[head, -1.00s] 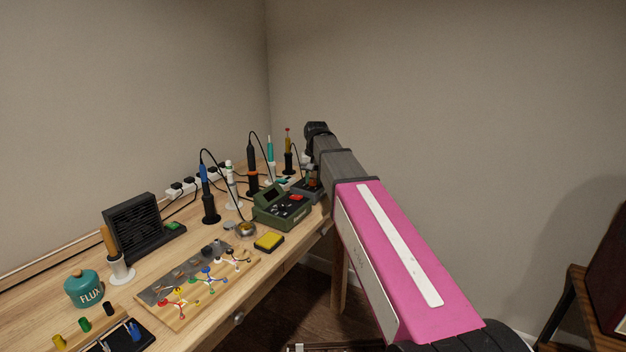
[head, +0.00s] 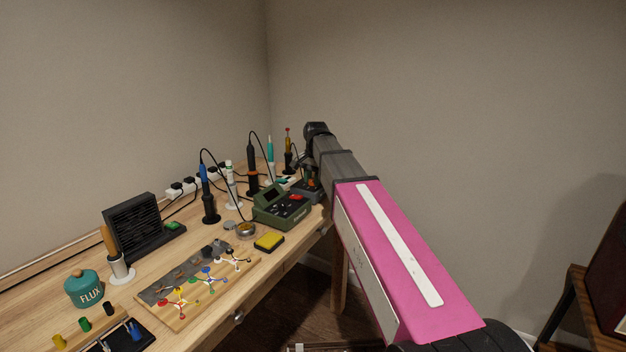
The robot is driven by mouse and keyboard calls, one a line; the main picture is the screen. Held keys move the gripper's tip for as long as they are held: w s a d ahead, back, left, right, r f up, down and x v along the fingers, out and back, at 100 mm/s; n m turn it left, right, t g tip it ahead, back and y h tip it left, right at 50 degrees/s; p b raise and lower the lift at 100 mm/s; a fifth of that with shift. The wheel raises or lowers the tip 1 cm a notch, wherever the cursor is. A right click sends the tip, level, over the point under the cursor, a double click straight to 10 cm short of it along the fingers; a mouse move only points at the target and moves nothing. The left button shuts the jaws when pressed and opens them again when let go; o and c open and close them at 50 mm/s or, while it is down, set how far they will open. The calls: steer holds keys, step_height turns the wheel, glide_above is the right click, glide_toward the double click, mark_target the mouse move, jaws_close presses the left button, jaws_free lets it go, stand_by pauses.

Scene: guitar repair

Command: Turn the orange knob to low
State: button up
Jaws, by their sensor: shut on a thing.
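My arm reaches to the far right end of the workbench. My gripper (head: 311,184) is small and partly hidden by my own wrist. The orange knob is not clearly visible. It appears to be covered by my fingers, so its pointer and setting cannot be read.
A green station (head: 281,209) with a red knob (head: 296,197) stands just left of my gripper. Upright irons, including a black one (head: 252,165) and a teal one (head: 270,155), stand behind with loose cables. A yellow sponge (head: 269,242) lies in front.

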stand_by(0.3)
steer(key=o, duration=0.9)
steer(key=r, duration=1)
steer(key=shift+s+d+r, duration=0.2)
steer(key=shift+d+r, duration=0.05)
steer(key=shift+r, duration=0.15)
